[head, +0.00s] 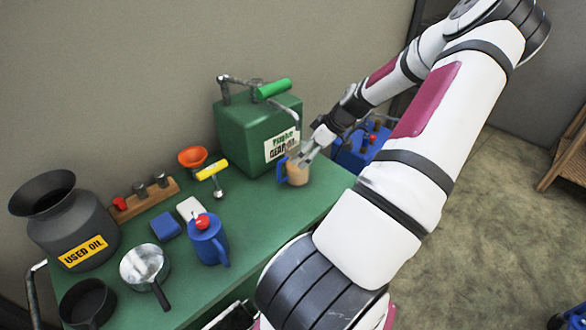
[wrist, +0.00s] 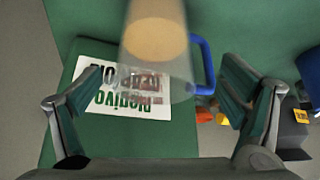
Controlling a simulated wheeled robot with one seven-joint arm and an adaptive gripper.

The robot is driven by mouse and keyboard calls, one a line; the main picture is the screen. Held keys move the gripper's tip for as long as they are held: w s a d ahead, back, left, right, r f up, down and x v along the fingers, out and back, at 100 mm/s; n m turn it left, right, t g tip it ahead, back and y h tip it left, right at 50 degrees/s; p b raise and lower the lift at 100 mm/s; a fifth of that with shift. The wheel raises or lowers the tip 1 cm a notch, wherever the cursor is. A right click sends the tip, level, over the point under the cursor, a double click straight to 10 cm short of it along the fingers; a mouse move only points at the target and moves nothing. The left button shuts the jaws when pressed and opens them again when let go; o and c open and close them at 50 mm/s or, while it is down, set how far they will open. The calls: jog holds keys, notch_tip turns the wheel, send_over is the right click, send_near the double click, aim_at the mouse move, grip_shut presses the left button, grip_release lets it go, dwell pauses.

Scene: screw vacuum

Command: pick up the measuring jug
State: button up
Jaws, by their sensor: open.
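The measuring jug (head: 298,174) stands on the green bench top near its right end, in front of the green gear-oil can. It looks clear with tan contents and has a blue handle on its left side in the head view. In the wrist view the jug (wrist: 155,60) lies centred between the finger lines, its blue handle toward the right finger. My gripper (head: 306,153) is at the jug's upper part. In the wrist view my gripper (wrist: 161,78) is open, with a gap on each side of the jug; I cannot tell whether a finger touches it.
The green gear-oil can (head: 243,133) stands close behind the jug. A blue jug with a red cap (head: 207,242), a yellow-handled tool (head: 212,172), an orange funnel (head: 192,157) and a used-oil can (head: 75,225) stand further left. The bench's right edge is near.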

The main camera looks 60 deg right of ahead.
aim_at(292, 167)
jog(key=shift+d+x, duration=0.15)
jog(key=shift+x, duration=1.25)
jog(key=shift+d+x, duration=0.15)
jog(key=shift+x, duration=1.25)
jog(key=shift+w+r, duration=0.15)
jog(key=shift+w, duration=0.05)
jog(key=c, duration=1.8)
jog(key=shift+o, duration=0.2)
jog(key=shift+r+p, duration=0.2)
jog(key=shift+p, duration=0.1)
